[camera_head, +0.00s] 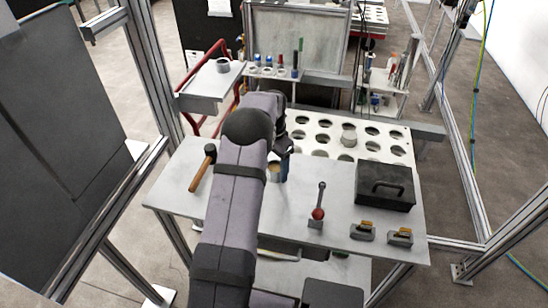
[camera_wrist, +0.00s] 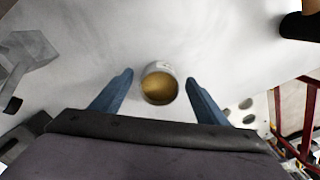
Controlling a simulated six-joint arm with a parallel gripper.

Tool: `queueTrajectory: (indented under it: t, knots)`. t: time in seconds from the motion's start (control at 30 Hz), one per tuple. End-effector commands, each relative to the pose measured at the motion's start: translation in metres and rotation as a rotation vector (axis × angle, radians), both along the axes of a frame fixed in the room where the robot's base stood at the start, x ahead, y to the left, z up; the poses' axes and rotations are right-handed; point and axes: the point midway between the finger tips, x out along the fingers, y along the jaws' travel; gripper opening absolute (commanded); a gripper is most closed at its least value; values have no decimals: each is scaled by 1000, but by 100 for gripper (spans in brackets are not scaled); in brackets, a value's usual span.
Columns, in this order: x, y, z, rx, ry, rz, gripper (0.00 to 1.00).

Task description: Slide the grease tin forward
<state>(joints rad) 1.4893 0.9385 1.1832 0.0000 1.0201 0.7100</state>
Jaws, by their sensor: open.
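The grease tin (camera_wrist: 160,83) is a small round grey tin, open at the top, with yellow-brown grease inside. It stands on the light grey table top (camera_wrist: 95,35). In the head view the tin (camera_head: 273,172) is partly hidden by my arm and gripper. My gripper (camera_wrist: 159,78) is open, with one blue finger on each side of the tin. A gap shows between the tin and each finger in the wrist view. In the head view only part of the gripper (camera_head: 284,170) shows beside the tin.
A hammer (camera_head: 202,169) lies left of my arm. A white plate with holes (camera_head: 385,138) lies behind, holding a pale jar (camera_head: 348,136).

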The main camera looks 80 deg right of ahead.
Motion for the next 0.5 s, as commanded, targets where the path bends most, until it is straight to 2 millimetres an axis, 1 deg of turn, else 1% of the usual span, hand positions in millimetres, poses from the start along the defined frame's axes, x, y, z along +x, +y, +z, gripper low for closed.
queueTrajectory:
  t: [0.2,0.43,0.47,0.5]
  knots:
    - [0,0,-8,0,0,0,68]
    - [0,0,-9,0,0,0,68]
    - [0,0,-9,0,0,0,63]
    - [0,0,-8,0,0,0,54]
